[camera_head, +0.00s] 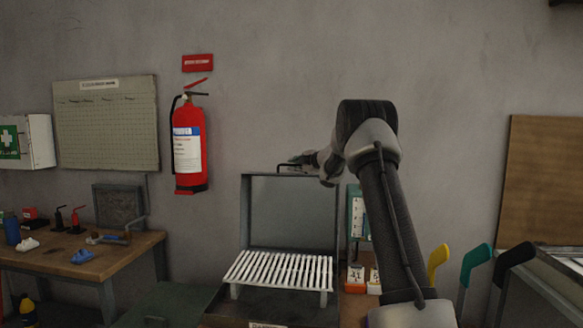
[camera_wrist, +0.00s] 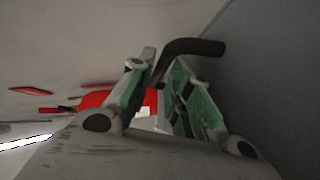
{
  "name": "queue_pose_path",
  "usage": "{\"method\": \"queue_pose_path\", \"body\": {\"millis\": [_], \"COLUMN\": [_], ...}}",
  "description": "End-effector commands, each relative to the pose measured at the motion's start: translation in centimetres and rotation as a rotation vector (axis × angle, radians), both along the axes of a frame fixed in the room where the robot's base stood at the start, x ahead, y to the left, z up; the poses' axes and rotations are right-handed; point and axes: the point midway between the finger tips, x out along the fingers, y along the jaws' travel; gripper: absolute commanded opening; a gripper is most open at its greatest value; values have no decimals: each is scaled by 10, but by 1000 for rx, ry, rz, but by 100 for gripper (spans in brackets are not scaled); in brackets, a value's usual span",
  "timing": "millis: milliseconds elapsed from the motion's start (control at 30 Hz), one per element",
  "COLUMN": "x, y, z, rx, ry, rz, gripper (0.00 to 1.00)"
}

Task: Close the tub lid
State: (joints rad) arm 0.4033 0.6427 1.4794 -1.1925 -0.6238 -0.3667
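The tub (camera_head: 245,309) stands at the lower middle of the head view, with a slatted white rack (camera_head: 280,269) at its opening. Its grey lid (camera_head: 292,212) stands upright behind the rack, so the tub is open. A dark bent handle (camera_head: 281,168) sits at the lid's top edge; it also shows in the wrist view (camera_wrist: 195,47). My gripper (camera_head: 300,160) is at the handle. In the wrist view, the handle's bar runs down between the green-sided fingers (camera_wrist: 163,72) near their tips. I cannot tell if they press on it.
A red fire extinguisher (camera_head: 188,146) hangs on the wall left of the lid. A wooden workbench (camera_head: 75,261) with small items stands at the left.

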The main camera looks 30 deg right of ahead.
Motion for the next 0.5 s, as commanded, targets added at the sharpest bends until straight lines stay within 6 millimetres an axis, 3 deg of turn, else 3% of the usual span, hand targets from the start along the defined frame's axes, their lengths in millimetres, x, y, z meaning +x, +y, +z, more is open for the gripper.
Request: {"method": "queue_pose_path", "body": {"millis": [200, 500], "x": [23, 26], "y": [4, 5], "z": [-6, -6], "rx": [1, 0], "ry": [0, -1], "rz": [0, -1], "gripper": [19, 19]}}
